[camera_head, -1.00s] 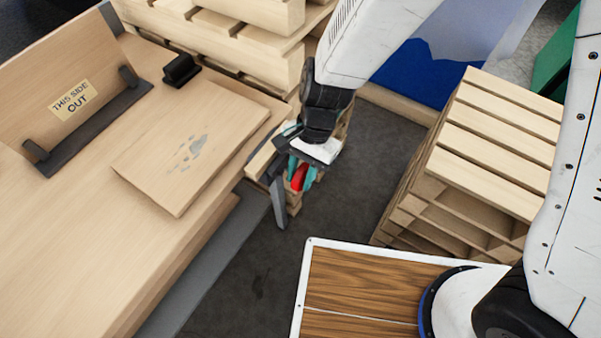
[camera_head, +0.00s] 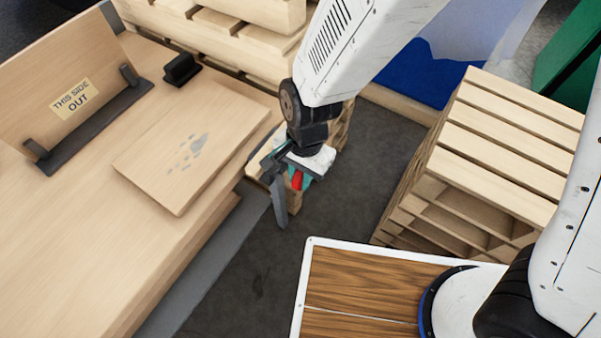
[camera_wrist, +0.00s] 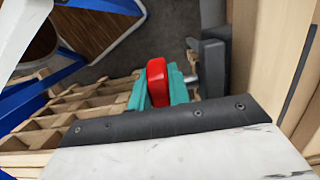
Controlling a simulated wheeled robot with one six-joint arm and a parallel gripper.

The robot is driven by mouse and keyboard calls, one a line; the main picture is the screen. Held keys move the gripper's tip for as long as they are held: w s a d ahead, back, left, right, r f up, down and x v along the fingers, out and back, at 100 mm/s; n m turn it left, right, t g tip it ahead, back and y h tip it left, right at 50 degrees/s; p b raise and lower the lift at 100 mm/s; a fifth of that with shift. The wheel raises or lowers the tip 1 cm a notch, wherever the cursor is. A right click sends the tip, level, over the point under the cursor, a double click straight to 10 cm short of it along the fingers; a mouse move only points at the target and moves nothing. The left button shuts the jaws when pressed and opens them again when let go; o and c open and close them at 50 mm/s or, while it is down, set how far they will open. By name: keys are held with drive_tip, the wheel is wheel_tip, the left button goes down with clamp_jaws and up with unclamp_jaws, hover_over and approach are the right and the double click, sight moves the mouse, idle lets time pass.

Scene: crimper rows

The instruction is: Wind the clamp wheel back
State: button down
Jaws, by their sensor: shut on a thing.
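The clamp wheel is a red part (camera_head: 297,181) beside the bench edge, partly hidden by my gripper. In the wrist view the red part (camera_wrist: 156,76) stands between the teal fingers. My gripper (camera_wrist: 160,92) is shut on it; its teal fingers also show below the wrist in the head view (camera_head: 302,178). The dark grey clamp body (camera_head: 279,202) hangs just left of the fingers at the bench edge. In the wrist view the clamp body (camera_wrist: 213,66) is right of the fingers, with a short metal spindle (camera_wrist: 190,79) between.
A bench (camera_head: 60,250) fills the left, bearing a loose board (camera_head: 190,150), a "THIS SIDE OUT" panel (camera_head: 60,70) and a black block (camera_head: 181,68). A slatted pallet stack (camera_head: 490,150) stands right. Dark floor (camera_head: 350,190) lies open between them.

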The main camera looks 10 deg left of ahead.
idle(0.3)
drive_tip(key=c, duration=1.6)
unclamp_jaws()
drive_tip(key=r, duration=0.5)
drive_tip(key=w+r, duration=0.1)
drive_tip(key=r, duration=0.1)
drive_tip(key=shift+d+r, duration=0.2)
drive_tip(key=shift+r, duration=0.2)
